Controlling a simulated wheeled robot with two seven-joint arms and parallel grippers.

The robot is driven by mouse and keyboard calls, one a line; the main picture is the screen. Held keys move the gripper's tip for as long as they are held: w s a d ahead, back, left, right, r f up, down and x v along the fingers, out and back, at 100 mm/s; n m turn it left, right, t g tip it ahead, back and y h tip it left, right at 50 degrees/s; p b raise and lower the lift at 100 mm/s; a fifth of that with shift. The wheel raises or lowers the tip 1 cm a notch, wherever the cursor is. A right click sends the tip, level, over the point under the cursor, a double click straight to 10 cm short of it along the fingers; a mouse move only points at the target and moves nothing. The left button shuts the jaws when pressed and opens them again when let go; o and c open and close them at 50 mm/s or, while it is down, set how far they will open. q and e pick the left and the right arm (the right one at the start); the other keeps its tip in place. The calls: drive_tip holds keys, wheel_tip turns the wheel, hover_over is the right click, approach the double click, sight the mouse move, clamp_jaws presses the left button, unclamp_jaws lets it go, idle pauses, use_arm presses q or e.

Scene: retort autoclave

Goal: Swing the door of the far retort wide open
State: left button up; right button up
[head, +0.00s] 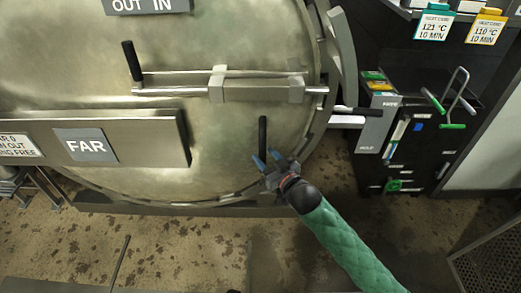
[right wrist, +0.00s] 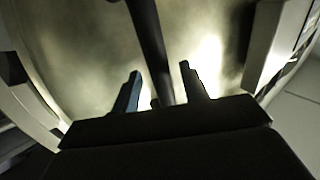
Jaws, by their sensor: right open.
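The far retort's door (head: 240,130) is a large round metal disc that fills the upper left of the head view and appears shut within its toothed rim. A dark upright handle (head: 263,135) stands near its lower right edge. My right gripper (head: 268,162) is open at the lower end of this handle. In the right wrist view the dark bar (right wrist: 150,45) passes between the two open fingers (right wrist: 160,90), with gaps on both sides. A horizontal bolt bar (head: 255,89) with a black grip (head: 132,62) crosses the door above. My left gripper is out of view.
A grey plate marked FAR (head: 150,137) crosses the door at left. A white lever with a black grip (head: 355,111) sticks out at the rim's right. A black cabinet (head: 415,150) with green-handled tools stands at right. The stained floor (head: 190,250) in front is largely clear.

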drive_tip(key=shift+x, duration=2)
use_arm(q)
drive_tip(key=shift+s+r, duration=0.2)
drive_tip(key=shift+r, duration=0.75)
use_arm(e)
clamp_jaws()
